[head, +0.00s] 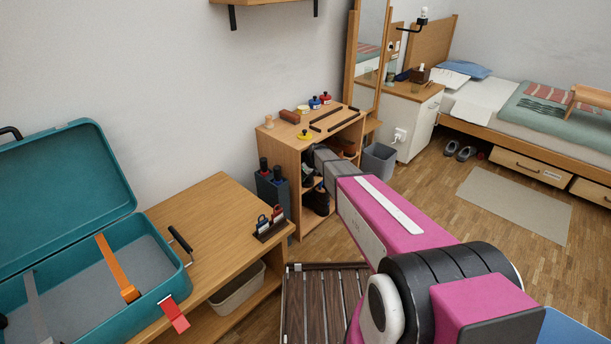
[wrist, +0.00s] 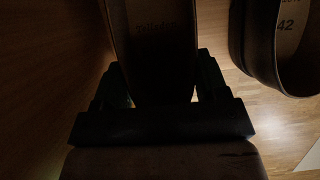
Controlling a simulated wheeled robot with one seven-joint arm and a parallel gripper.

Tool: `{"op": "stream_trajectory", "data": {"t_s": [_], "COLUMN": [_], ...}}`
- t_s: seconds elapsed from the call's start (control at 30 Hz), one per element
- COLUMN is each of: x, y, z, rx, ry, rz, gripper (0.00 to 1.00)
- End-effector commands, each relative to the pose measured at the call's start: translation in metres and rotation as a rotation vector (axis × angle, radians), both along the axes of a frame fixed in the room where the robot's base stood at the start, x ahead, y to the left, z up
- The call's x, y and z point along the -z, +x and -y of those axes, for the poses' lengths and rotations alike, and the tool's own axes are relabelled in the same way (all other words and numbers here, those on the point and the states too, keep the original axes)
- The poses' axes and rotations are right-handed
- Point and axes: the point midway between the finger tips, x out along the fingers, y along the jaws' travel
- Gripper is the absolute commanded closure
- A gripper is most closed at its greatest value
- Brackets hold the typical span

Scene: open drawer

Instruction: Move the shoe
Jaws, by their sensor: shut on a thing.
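In the wrist view a dark shoe (wrist: 155,35) with a brown inside stands upright in the picture, between the two fingers of my gripper (wrist: 158,80). My gripper is shut on this shoe. Its far end runs out of the top of the frame. A second dark shoe (wrist: 262,45), with 42 on its pale insole, is to the right, apart from my gripper. In the head view my arm reaches to the wooden shoe cabinet (head: 283,145) and hides my gripper and the held shoe. Dark shoes (head: 318,199) show on its lower shelf.
A wooden wall or panel (wrist: 45,90) is close on the left in the wrist view. An open teal suitcase (head: 150,225) lies on the low bench (head: 205,215). A grey bin (head: 379,160) stands right of the cabinet. Floor (head: 440,190) is clear farther right.

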Motion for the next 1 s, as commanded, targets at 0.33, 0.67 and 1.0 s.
{"op": "stream_trajectory", "data": {"t_s": [0.33,0.67,1.0], "x": [-0.001,-0.006,-0.053], "y": [0.003,0.003,-0.021], "z": [-0.011,-0.009,0.018], "rx": [-0.013,-0.012,-0.001], "ry": [-0.001,-0.001,0.006], "rz": [-0.001,0.003,0.006], "gripper": [0.04,0.04,0.04]}}
